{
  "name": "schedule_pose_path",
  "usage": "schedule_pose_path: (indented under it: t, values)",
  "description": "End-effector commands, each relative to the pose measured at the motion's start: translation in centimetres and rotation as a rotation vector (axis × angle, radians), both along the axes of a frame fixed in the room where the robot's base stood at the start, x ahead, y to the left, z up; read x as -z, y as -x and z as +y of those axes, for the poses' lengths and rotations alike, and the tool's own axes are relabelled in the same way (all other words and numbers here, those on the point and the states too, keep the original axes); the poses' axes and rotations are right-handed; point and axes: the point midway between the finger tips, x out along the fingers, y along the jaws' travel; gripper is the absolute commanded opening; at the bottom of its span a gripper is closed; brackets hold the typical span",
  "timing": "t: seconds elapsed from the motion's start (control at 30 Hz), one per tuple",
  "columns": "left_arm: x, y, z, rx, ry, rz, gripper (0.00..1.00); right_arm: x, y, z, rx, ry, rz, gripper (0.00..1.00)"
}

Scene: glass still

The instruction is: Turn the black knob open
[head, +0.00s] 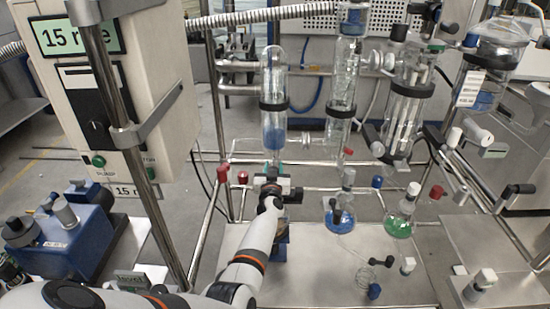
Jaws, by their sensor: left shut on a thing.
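My left arm reaches in from the bottom left. Its gripper (272,187) is at the foot of the glass column with blue liquid (274,128). The gripper is shut on a small dark part there, which looks like the black knob; jaws and wrist mostly hide it, so its turn angle cannot be told. A teal piece (275,166) shows just above the gripper. My right gripper is not in view.
A flask of blue liquid (340,219) and a flask of green liquid (398,226) stand right of the gripper over a metal tray (330,280). Metal rods with red end caps (242,177) are close by. A control box (75,95) and post are at left.

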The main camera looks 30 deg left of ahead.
Motion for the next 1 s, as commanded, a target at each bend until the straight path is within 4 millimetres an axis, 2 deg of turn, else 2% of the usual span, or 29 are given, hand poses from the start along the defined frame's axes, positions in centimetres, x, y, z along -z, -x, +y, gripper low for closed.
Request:
schedule_pose_path:
  t: [0.03,0.1,0.27,0.47,0.7,1.0]
  values:
    - [-0.4,-0.1,-0.2,-0.042,0.009,0.0,0.11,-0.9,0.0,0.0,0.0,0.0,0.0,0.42]
    - [-0.2,-0.1,-0.1,-0.109,0.007,-0.001,0.12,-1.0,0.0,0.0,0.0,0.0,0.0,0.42]
    - [0.3,0.1,0.1,-0.26,0.008,-0.002,0.12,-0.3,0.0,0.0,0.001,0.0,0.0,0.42]
    - [0.7,0.3,0.5,-0.448,0.006,-0.003,0.12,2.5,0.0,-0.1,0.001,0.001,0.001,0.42]
    - [0.9,0.7,0.7,-0.644,0.004,-0.003,0.12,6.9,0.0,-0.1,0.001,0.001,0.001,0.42]
    - [0.6,1.1,0.9,-0.799,0.0,-0.001,0.12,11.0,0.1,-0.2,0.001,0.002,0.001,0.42]
